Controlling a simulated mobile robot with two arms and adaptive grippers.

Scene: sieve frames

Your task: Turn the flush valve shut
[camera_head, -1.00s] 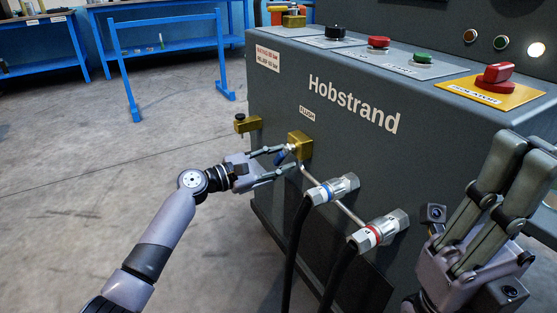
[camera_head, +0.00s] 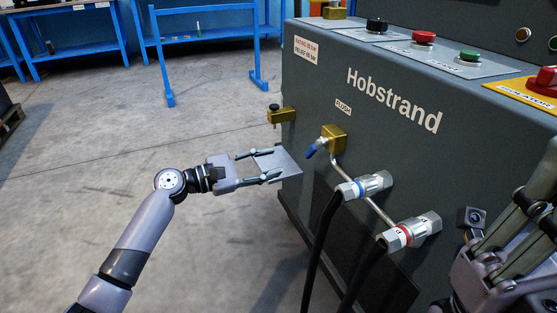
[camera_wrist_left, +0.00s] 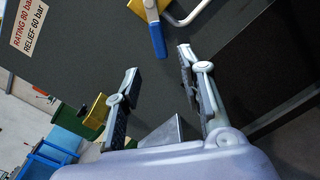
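The flush valve is a brass block (camera_head: 334,138) on the dark cabinet's front, below the FLUSH label (camera_head: 343,107). Its short blue lever (camera_head: 311,151) points down and left in the head view. The lever (camera_wrist_left: 158,38) hangs beyond my fingertips in the left wrist view. My left gripper (camera_head: 272,162) is open, left of the lever and apart from it. A thin grey plate (camera_head: 287,164) shows at its fingers; I cannot tell whether it touches them or what bears it. My right gripper (camera_head: 515,222) is partly cut off at the right edge; its opening is unclear.
Two hose couplings, one blue-ringed (camera_head: 365,187) and one red-ringed (camera_head: 412,231), stick out below the valve with black hoses hanging. A brass fitting with a black knob (camera_head: 281,115) sits at the cabinet's left edge. Open floor (camera_head: 120,140) lies left of the cabinet.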

